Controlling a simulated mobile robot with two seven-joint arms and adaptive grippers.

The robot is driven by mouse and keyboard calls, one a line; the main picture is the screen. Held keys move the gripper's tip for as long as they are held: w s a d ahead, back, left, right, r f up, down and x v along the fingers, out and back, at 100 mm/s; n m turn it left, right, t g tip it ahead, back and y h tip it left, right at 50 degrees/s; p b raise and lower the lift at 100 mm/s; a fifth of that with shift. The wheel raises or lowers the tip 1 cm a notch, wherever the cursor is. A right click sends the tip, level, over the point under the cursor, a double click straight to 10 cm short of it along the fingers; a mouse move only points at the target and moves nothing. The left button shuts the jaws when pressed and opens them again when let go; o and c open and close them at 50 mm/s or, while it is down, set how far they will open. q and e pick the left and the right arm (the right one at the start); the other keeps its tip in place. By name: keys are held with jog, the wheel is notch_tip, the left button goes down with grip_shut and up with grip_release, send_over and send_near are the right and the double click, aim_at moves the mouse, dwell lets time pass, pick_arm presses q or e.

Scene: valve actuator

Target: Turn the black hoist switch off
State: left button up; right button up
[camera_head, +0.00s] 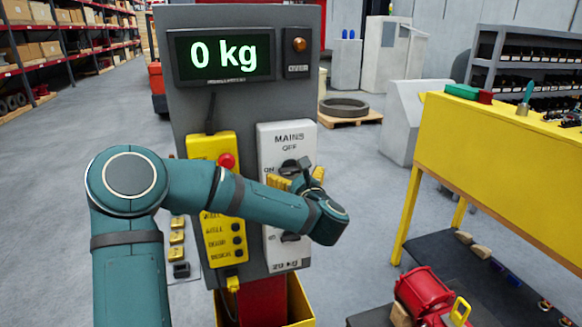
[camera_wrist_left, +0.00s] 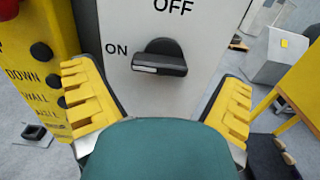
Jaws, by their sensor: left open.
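A white panel (camera_head: 272,141) marked MAINS and OFF carries an upper black rotary switch (camera_head: 289,168). A lower black switch (camera_head: 290,237) shows partly under my left arm, its label hidden. In the left wrist view, a black switch (camera_wrist_left: 160,57) has its handle lying level, its pale-marked end toward ON at the left; OFF stands above. The word above OFF is out of that view. My left gripper (camera_head: 300,180) is open just in front of the panel, near the upper switch. Its yellow fingers stand wide to either side of the switch in the wrist view, apart from it.
A yellow button pendant (camera_head: 201,145) with a red button hangs left of the panel. A display (camera_head: 225,54) reads 0 kg above. A yellow workbench (camera_head: 505,150) stands right, with a red device (camera_head: 425,294) low in front. Grey floor lies between column and bench.

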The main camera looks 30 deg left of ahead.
aim_at(292, 172)
pick_arm(q)
jog(key=shift+x, duration=1.7)
jog(key=c, duration=1.2)
